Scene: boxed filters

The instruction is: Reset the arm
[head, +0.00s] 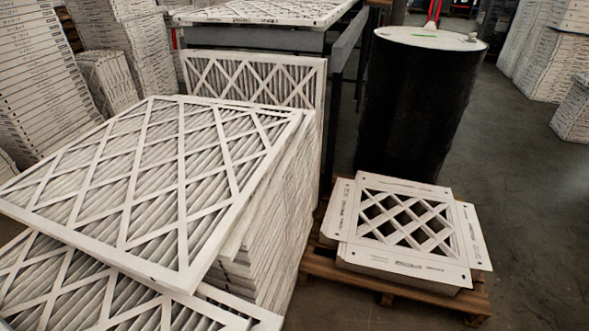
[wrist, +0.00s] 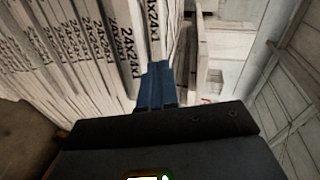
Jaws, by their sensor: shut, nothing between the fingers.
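My gripper (wrist: 158,86) shows in the wrist view with its blue fingers together and nothing between them. Beyond the fingertips are stacked filters (wrist: 90,55) with edges printed "24x24x1". I cannot tell whether the fingers touch them. My arm and gripper do not show in the head view.
A tall filter stack (head: 270,235) fills the left, its top filter (head: 150,185) tilted and overhanging. A black drum (head: 415,100) stands behind a wooden pallet (head: 390,288) bearing a white filter frame (head: 400,225). A dark table (head: 345,45) stands behind.

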